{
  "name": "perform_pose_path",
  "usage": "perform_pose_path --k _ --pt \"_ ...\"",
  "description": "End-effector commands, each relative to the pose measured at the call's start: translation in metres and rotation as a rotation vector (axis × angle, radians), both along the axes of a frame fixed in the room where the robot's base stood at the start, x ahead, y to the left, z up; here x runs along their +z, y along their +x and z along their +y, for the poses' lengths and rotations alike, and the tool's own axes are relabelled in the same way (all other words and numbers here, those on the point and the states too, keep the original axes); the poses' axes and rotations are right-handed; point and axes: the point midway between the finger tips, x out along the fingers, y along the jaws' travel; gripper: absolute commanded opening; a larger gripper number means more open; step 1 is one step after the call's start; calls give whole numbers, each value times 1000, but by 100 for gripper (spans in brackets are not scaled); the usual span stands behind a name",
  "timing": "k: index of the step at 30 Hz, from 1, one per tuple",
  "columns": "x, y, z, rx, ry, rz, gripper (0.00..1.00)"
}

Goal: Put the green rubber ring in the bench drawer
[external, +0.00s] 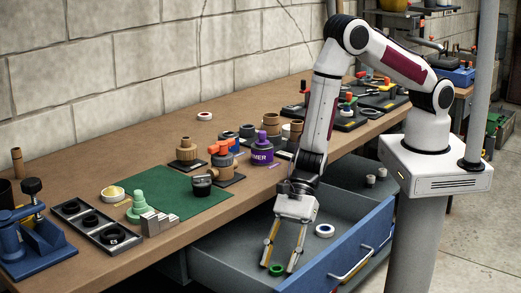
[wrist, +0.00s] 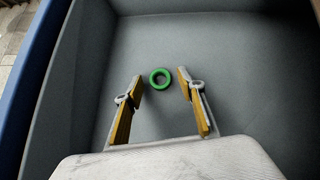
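The green rubber ring (external: 276,269) lies inside the open bench drawer (external: 228,262). My gripper (external: 281,258) is down in the drawer with its fingers spread apart, and the ring is near the fingertips. In the wrist view the ring (wrist: 160,78) lies flat on the grey drawer floor (wrist: 225,45), a little beyond and between the open fingertips (wrist: 159,80). Nothing is held between the fingers. The ring appears apart from both fingers.
A white and blue ring (external: 324,230) also lies in the drawer. The drawer's blue front (external: 345,243) with its handle stands at the right. The bench top (external: 100,165) above holds a green mat (external: 180,193), a purple container (external: 267,143), valve parts and a blue vise (external: 38,240).

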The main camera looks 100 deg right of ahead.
Motion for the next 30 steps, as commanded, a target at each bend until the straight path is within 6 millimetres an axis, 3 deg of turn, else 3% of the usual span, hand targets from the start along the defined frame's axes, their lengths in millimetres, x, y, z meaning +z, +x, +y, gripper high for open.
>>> perform_pose_path --k 11,30 --pt "12 -4 -8 -1 0 0 39" --pt "62 -30 -51 -2 0 -1 39"
